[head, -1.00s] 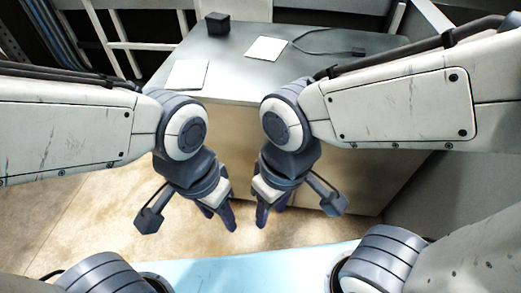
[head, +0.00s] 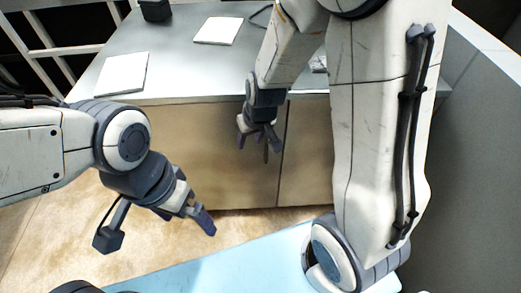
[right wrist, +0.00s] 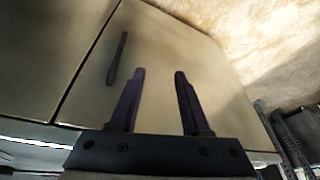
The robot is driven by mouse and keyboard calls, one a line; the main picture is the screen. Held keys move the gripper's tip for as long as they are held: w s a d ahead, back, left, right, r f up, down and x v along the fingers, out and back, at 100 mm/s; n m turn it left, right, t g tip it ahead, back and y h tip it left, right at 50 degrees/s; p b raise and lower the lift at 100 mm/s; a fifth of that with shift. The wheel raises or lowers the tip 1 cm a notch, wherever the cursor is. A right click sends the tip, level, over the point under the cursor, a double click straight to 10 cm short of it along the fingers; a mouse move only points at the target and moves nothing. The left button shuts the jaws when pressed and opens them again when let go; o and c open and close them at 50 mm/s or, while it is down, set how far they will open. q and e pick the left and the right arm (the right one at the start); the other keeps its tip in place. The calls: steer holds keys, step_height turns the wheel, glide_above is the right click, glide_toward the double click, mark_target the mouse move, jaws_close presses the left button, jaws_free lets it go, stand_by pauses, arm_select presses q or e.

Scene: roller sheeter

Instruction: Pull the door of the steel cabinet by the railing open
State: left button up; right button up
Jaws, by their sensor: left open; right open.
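The steel cabinet (head: 120,88) has a grey top and a tan front with a vertical seam. The door (head: 200,160) left of the seam carries a dark upright bar handle (head: 266,152), partly hidden behind my right gripper (head: 259,143). The right wrist view shows the handle (right wrist: 117,58) beside the seam, above and left of the open, empty fingers (right wrist: 158,95). The fingers appear apart from it. The door is shut. The white railing (head: 55,48) stands at the upper left. My left gripper (head: 200,218) is open and empty, low in front of the cabinet's left part.
A white pad (head: 120,74), another pad (head: 216,31) and a black box (head: 155,10) lie on the cabinet top. A light blue surface (head: 230,262) is at the front. A grey wall or panel (head: 465,180) stands close on the right. Tan floor (head: 60,225) is open at the left.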

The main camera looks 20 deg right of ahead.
steer(key=m+t+h+b, duration=0.1)
steer(key=m+b, duration=0.1)
glide_toward(267, 150)
steer(key=b+x, duration=0.5)
steer(key=x, duration=0.5)
steer(key=shift+w+f+b, duration=0.3)
steer(key=shift+f+b, duration=0.05)
steer(key=shift+f, duration=0.05)
arm_select(q)
step_height(267, 150, down, 9)
steer(key=shift+f, duration=0.15)
steer(key=shift+d, duration=0.1)
arm_select(e)
jaws_close()
